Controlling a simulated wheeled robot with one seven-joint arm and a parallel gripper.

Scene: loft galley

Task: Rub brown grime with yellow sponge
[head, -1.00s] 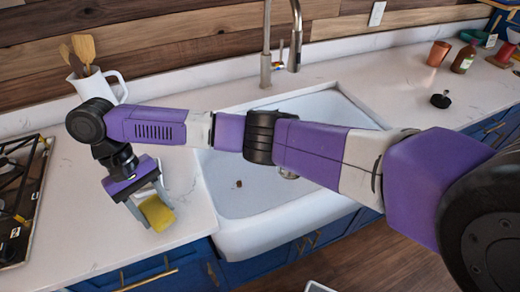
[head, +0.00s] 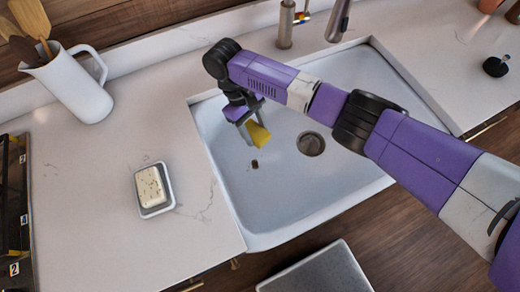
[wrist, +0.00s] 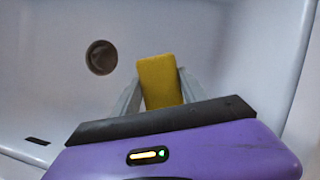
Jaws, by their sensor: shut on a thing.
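My gripper (head: 247,128) is shut on the yellow sponge (head: 259,134) and holds it inside the white sink, toward its left side. The sponge also shows in the wrist view (wrist: 160,82), between the two grey fingers. The brown grime (head: 255,164) is a small dark patch on the sink floor, just below the sponge in the head view. In the wrist view a dark patch (wrist: 38,141) lies at the lower left, apart from the sponge. The sponge appears to be above the sink floor; I see no contact with the grime.
The sink (head: 285,205) has raised walls and a round drain (head: 311,144) right of the sponge. A soap dish (head: 153,190) with a bar sits on the left counter. A white pitcher (head: 75,85) with wooden utensils stands behind it.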

